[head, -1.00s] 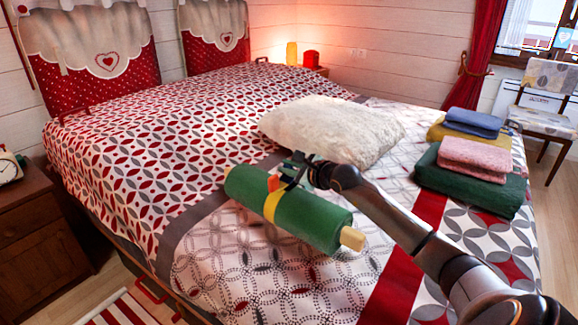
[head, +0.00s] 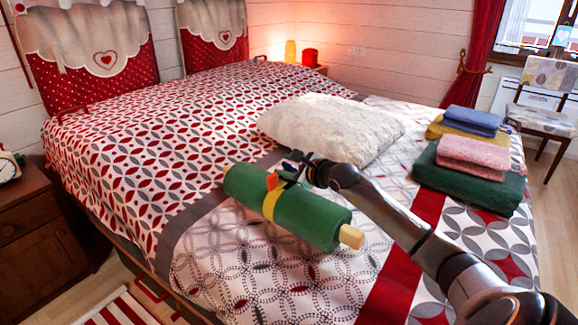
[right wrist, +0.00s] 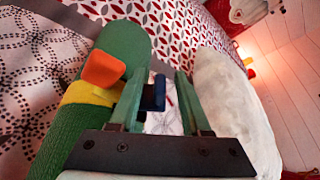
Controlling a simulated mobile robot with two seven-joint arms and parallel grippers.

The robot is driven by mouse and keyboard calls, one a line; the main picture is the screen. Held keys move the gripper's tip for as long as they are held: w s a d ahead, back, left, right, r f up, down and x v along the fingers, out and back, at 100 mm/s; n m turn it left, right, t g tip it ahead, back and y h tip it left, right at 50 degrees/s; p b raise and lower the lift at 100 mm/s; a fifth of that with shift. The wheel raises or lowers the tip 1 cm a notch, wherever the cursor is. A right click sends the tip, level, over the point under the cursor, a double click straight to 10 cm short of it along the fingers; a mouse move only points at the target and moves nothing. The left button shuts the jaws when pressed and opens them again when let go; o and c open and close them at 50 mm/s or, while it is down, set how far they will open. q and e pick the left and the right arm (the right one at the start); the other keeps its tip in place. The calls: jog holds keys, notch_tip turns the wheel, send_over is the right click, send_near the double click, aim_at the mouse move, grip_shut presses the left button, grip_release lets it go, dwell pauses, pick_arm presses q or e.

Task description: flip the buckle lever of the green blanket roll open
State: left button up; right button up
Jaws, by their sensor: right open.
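The green blanket roll (head: 310,217) lies on the bed, with a pale wooden end (head: 351,237) at its near right. A yellow strap (head: 271,204) goes around it. The orange buckle lever (head: 272,181) stands out from the strap at the top. In the right wrist view the lever (right wrist: 104,68) sticks up beside the yellow strap (right wrist: 92,95), left of my fingers. My right gripper (head: 288,170) is open, just right of the lever in the head view. In the wrist view, its fingers (right wrist: 157,88) have a small dark blue piece between them, which I cannot identify. My left gripper is out of view.
A white fluffy pillow (head: 325,130) lies behind the roll, close to my right gripper. Folded pink blankets (head: 474,153), a green blanket (head: 465,182) and blue ones (head: 472,119) are stacked at the right. The patterned bed is clear in front of the roll.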

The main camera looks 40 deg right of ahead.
aim_at(290, 166)
jog(key=p+v, duration=0.1)
jog(key=v, duration=0.6)
jog(key=shift+s, duration=0.1)
jog(key=p+v, duration=0.1)
jog(key=v, duration=0.3)
jog(key=shift+s+r, duration=0.25)
jog(key=shift+s, duration=0.3)
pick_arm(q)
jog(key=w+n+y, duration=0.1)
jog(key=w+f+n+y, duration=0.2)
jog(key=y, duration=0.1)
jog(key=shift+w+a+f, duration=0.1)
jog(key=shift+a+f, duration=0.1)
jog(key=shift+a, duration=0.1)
